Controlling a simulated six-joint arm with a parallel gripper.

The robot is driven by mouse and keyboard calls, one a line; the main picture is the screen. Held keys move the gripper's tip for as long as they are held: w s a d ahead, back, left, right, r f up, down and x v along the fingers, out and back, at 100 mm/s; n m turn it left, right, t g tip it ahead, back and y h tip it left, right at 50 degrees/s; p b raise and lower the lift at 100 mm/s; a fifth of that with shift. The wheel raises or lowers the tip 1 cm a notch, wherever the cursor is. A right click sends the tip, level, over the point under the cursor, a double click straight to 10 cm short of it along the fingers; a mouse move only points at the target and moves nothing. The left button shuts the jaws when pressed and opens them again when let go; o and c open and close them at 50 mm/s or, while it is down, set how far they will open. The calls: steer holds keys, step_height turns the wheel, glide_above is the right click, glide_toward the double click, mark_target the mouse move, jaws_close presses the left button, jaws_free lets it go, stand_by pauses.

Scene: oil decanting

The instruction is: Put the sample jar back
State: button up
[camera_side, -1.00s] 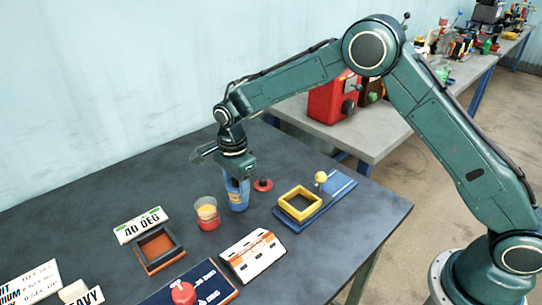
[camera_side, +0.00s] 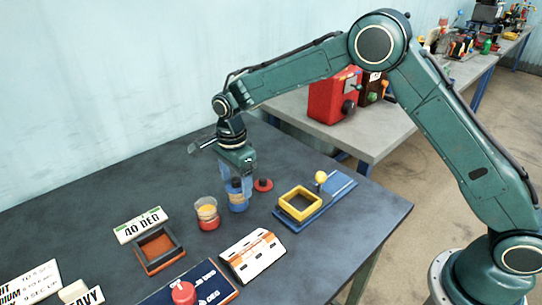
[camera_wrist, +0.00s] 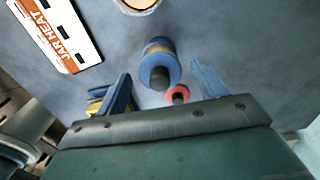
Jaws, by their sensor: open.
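A blue jar (camera_side: 237,201) with a dark cap and a small orange mark stands upright on the dark table. A clear jar (camera_side: 207,214) with a red lower part and yellow-orange contents stands just left of the blue jar. I cannot tell which jar is the sample jar.
A red disc with a dark knob (camera_side: 263,185) lies behind the blue jar. A yellow square frame (camera_side: 299,205) on a blue base is to the right. A brown-and-black square tray (camera_side: 158,249) is left. A white-orange sign (camera_side: 252,256) stands in front. The back-left table is clear.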

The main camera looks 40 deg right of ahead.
step_height(320, 180, up, 10)
stand_by(0.5)
stand_by(0.5)
steer(key=s+d+r+n+t, duration=0.3)
steer(key=s+d+r+n, duration=0.65)
steer(key=s+r, duration=0.45)
steer(key=s+d+f+n+t, duration=0.1)
steer(key=s+d+f+n, duration=0.1)
steer(key=s, duration=0.8)
steer(key=s+d+f+n+t, duration=0.1)
steer(key=s+d+n, duration=0.3)
steer(key=s, duration=0.6)
steer(key=shift+s+f+n+t, duration=0.35)
steer(key=shift+f+n, duration=0.1)
steer(key=shift+n, duration=0.8)
